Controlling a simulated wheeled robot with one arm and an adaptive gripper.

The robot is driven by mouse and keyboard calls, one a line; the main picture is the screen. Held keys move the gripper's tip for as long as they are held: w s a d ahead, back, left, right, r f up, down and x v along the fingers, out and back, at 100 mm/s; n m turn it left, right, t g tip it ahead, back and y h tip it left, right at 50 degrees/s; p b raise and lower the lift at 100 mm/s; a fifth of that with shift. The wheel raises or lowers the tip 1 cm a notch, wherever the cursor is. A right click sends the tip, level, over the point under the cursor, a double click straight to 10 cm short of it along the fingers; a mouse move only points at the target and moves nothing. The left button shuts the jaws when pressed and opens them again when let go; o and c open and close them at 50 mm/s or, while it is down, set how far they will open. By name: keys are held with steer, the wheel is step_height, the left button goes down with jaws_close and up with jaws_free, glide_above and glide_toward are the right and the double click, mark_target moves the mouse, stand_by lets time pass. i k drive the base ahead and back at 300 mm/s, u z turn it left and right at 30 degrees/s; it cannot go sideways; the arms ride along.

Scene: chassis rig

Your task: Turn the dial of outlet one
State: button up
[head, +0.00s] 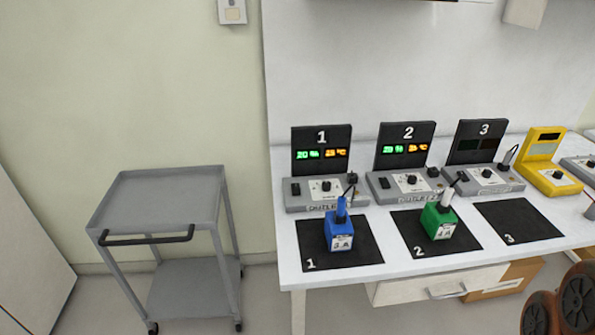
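Outlet one (300,198) is a grey unit at the left of the white table, with a black upright display panel (321,150) marked 1. Its display shows lit green and orange digits. Its dial (326,186) is a small black knob on a white plate in the middle of the unit's top face; its exact setting is too small to read. A blue box (341,235) with a white label stands on the black mat marked 1 in front, with a dark cable running up toward the outlet's right side. My gripper does not show in this view.
Outlet two (383,187), outlet three (505,182) with a dark display, and a yellow device (548,172) stand to the right. A green box (437,222) is on mat 2; mat 3 (520,222) is empty. A grey cart (165,188) stands left of the table (296,272).

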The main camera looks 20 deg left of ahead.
mark_target(326, 185)
steer(key=u, duration=0.85)
steer(key=i, duration=0.8)
steer(key=u, duration=0.8)
